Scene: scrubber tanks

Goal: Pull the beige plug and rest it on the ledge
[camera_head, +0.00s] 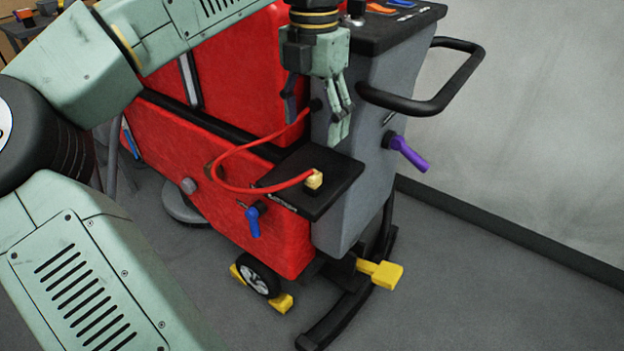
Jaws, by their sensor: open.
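The cable runs from the machine near my fingers and loops left to the plug.
The red tank (235,85) and grey body (352,225) stand close around the ledge. A blue lever (253,220) hangs left below it, and a purple lever (409,153) sticks out right. A black handle (440,100) extends at upper right. A yellow pedal (382,272) is near the floor.

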